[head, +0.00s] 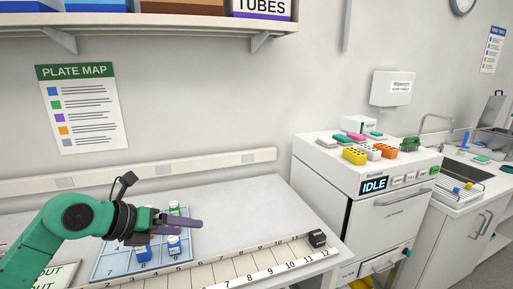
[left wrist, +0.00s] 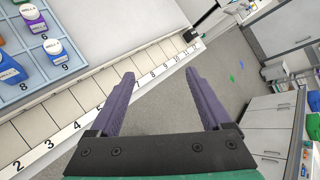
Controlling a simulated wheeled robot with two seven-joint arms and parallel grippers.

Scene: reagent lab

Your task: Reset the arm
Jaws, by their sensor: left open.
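My left arm comes in from the left in the head view, and its gripper (head: 182,222) hovers over the bench by the blue grid tray (head: 112,262). In the left wrist view my left gripper (left wrist: 158,78) has its two purple fingers wide apart with nothing between them. Past the fingertips lie the bench's front edge and the grey floor. Small bottles stand in the tray, some with white lids and one with a green lid (head: 174,206). The gripper partly hides the tray in the head view. My right gripper shows in neither view.
A numbered strip (head: 225,272) runs along the bench front, with a dark block (head: 317,238) near its far end. A white machine reading IDLE (head: 374,185) stands to the right, with colored racks on top. A shelf (head: 150,25) hangs above. Bench behind the tray is clear.

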